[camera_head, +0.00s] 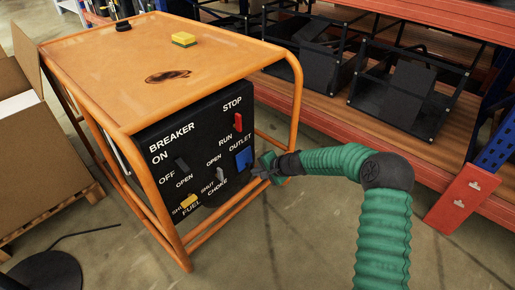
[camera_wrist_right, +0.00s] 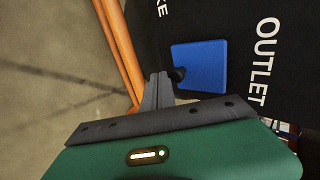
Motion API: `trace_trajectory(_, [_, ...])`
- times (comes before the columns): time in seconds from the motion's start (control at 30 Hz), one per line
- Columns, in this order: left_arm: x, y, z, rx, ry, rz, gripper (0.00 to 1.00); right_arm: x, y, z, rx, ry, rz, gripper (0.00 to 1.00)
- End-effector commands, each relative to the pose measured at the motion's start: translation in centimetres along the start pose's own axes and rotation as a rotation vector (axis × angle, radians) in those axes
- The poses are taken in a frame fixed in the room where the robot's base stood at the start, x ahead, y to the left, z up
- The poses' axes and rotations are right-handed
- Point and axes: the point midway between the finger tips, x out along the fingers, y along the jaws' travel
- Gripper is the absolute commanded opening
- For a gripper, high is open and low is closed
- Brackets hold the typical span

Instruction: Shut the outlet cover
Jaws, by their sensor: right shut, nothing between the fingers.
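The outlet cover (camera_head: 243,158) is a blue square on the black panel of an orange-framed generator, below the OUTLET label. It also shows in the wrist view as a blue square (camera_wrist_right: 203,66) with a small dark knob at its left edge. It looks roughly flat to the panel, but I cannot tell whether it is fully closed. My right gripper (camera_head: 260,170) is just right of and below the cover. In the wrist view its fingers (camera_wrist_right: 158,82) are together and empty, close beside the knob; I cannot tell whether they touch it. My left gripper is out of view.
The panel also has a red STOP/RUN switch (camera_head: 238,121), a grey choke lever (camera_head: 220,174) and a yellow fuel lever (camera_head: 188,201). An orange tube frame (camera_head: 299,100) runs around the panel. A cardboard box (camera_head: 35,150) is at left, shelving (camera_head: 320,105) at right.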

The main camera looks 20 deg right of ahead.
Motion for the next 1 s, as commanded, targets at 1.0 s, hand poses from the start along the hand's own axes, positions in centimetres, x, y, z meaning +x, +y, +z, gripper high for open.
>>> trace_trajectory(1.0, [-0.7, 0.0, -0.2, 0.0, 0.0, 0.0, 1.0, 0.9, -0.3, 0.0, 0.0, -0.001, 0.0, 0.0])
